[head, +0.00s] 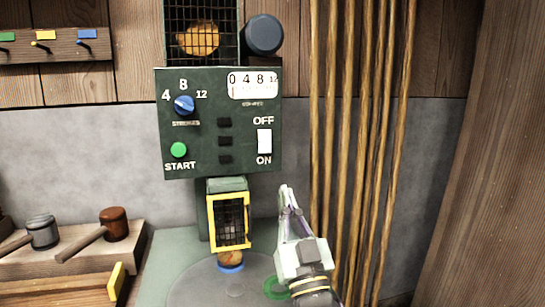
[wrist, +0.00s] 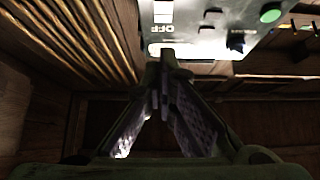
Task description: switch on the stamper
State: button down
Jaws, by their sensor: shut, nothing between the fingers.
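The stamper's dark green control panel (head: 220,150) faces me in the head view. Its white rocker switch (head: 264,141) sits at the right, between the words OFF above and ON below; I cannot tell which side is pressed. The switch also shows in the wrist view (wrist: 162,12), upside down. A green START button (head: 179,150) and a blue strokes knob (head: 184,105) are at the left. My gripper (head: 285,190) is shut and empty, below and right of the switch, apart from it in the picture. The wrist view shows its fingertips (wrist: 166,55) together.
A yellow-framed mesh guard (head: 229,222) stands under the panel over a round plate (head: 205,285). Several wooden poles (head: 345,120) hang close at the right of the panel. Mallets (head: 113,222) lie on a rack at the left.

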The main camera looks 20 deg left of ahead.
aim_at(267, 143)
jog(key=p+x, duration=0.2)
jog(key=x, duration=0.2)
jog(key=w+f+p+x, duration=0.1)
jog(key=p+x, duration=0.1)
jog(key=x, duration=0.2)
jog(key=a+f+p+x, duration=0.1)
jog(key=p+x, duration=0.1)
jog(key=x, duration=0.3)
jog(key=shift+w+f, duration=0.1)
jog(key=shift+w, duration=0.05)
jog(key=shift+w+a+f+b, duration=0.3)
jog(key=shift+w+f+b, duration=0.1)
jog(key=shift+b, duration=0.1)
jog(key=shift+r, duration=0.1)
